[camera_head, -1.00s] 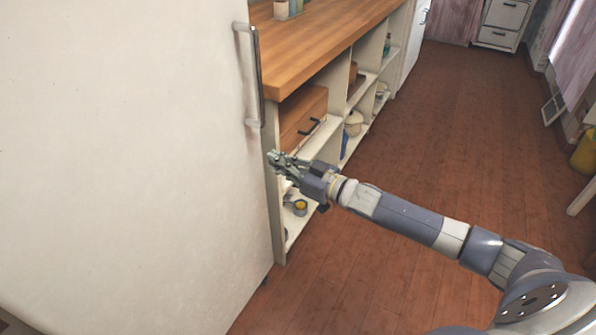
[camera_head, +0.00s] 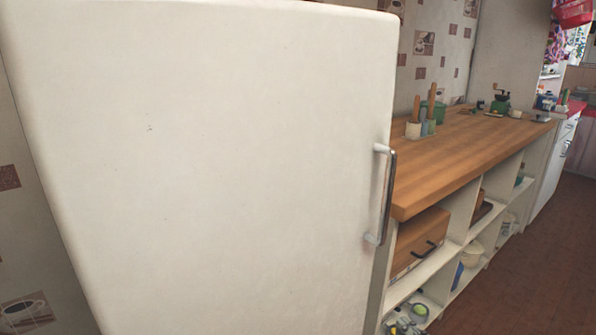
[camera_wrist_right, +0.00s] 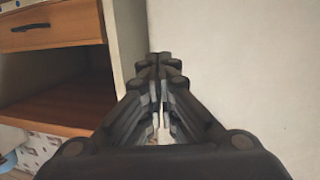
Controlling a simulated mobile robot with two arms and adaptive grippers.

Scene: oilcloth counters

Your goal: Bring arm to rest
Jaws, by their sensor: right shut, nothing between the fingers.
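My right gripper (camera_wrist_right: 163,62) fills the lower middle of the right wrist view. Its dark fingers are together at the tips with nothing held between them. A pale upright surface stands ahead and to the right of the fingertips; I cannot tell whether they touch it. In the head view, a small grey-green shape at the bottom edge, by the lower shelf, may be the gripper's tips, but it is too cut off to be sure. My left gripper is in neither view.
A large white fridge (camera_head: 200,150) with a metal handle (camera_head: 386,195) fills the head view's left. A wooden counter (camera_head: 470,145) with open shelves and a wooden drawer (camera_head: 418,240) stands beside it. The wrist view shows a drawer (camera_wrist_right: 60,28). Brown floor (camera_head: 540,260) is clear at right.

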